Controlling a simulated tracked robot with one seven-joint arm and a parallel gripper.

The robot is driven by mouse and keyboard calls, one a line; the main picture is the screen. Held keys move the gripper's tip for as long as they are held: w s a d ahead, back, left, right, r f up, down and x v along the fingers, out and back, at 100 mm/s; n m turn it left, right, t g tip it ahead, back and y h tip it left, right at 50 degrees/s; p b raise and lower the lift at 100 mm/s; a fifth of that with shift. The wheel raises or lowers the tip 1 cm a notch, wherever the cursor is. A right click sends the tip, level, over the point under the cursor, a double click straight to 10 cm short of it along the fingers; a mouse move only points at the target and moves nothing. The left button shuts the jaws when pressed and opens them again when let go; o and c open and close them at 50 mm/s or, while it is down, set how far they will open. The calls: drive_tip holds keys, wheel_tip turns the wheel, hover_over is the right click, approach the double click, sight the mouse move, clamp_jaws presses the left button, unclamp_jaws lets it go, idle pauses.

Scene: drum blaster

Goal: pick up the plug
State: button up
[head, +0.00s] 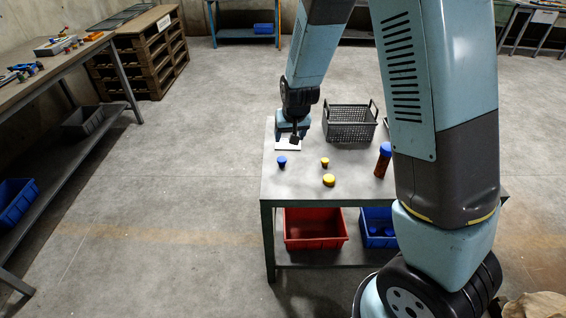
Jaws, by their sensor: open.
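Several small pieces that could be the plug stand on the grey table (350,188). A blue stepped piece (282,161) is at the front left, and a small yellow stepped piece (325,162) is to its right. A wider yellow round piece (329,180) lies nearer the front edge. I cannot tell which of them is the plug. My gripper (290,137) points down over a white flat pad (288,146) at the table's left side, behind the blue piece. It is open. A small dark shape shows at its fingers, too small to make out.
A black wire basket (350,123) stands at the back of the table. A brown bottle with a blue cap (383,160) stands at the right, close to my arm. A red bin (315,228) and a blue bin (378,228) sit on the shelf below. The table's front left is clear.

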wheel_tip(320, 180, down, 3)
drive_tip(key=a, duration=0.1)
hover_over(282, 159)
drive_tip(key=s, duration=0.3)
drive_tip(key=f, duration=0.7)
drive_tip(key=shift+w+d, duration=0.2)
drive_tip(key=shift+d, duration=0.2)
drive_tip(key=shift+a+x, duration=0.2)
drive_tip(key=shift+x, duration=2.55)
drive_tip(key=shift+c, duration=0.3)
drive_tip(key=c, duration=1.1)
